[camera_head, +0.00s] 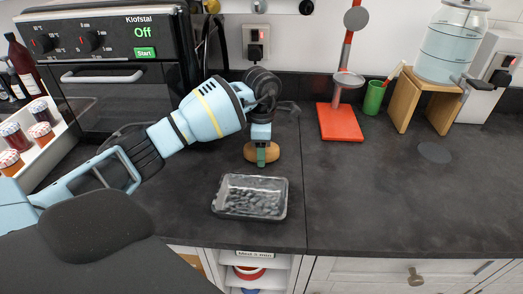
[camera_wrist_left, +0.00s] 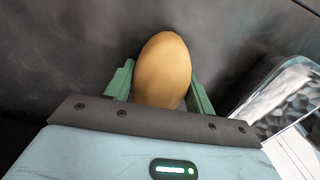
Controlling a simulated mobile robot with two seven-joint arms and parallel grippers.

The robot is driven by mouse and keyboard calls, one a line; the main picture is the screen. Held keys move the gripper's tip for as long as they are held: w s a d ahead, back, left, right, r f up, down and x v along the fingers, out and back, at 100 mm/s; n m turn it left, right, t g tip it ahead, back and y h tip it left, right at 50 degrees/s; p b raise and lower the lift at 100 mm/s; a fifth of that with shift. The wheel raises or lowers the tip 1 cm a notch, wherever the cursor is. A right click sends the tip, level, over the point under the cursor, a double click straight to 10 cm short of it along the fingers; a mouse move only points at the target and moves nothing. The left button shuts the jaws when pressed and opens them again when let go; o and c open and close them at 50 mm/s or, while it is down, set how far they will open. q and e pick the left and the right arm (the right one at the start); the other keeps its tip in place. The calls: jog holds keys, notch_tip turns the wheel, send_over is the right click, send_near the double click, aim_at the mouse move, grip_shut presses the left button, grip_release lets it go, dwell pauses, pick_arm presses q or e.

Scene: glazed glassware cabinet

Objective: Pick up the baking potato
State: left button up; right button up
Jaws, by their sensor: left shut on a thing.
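The baking potato (camera_head: 272,152) is a smooth brown oval on the dark countertop, behind a clear tray. My left gripper (camera_head: 261,158) points down over it, its green fingers around the potato. In the left wrist view, the potato (camera_wrist_left: 163,70) sits between the two green fingers of the left gripper (camera_wrist_left: 160,88), which is shut on it. Whether the potato touches the counter or is slightly above it cannot be told. My right gripper is not in view.
A clear plastic tray (camera_head: 251,197) of dark pieces lies just in front of the potato. A black oven (camera_head: 118,75) stands behind left. A red-based stand (camera_head: 340,122), green cup (camera_head: 374,97) and wooden stool (camera_head: 405,104) stand to the right. The front right counter is clear.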

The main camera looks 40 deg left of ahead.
pick_arm(q)
notch_tip(320, 180, up, 8)
jog(key=shift+r, duration=1.05)
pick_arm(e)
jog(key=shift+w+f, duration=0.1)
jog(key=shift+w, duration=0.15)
pick_arm(q)
jog(key=shift+s, duration=0.1)
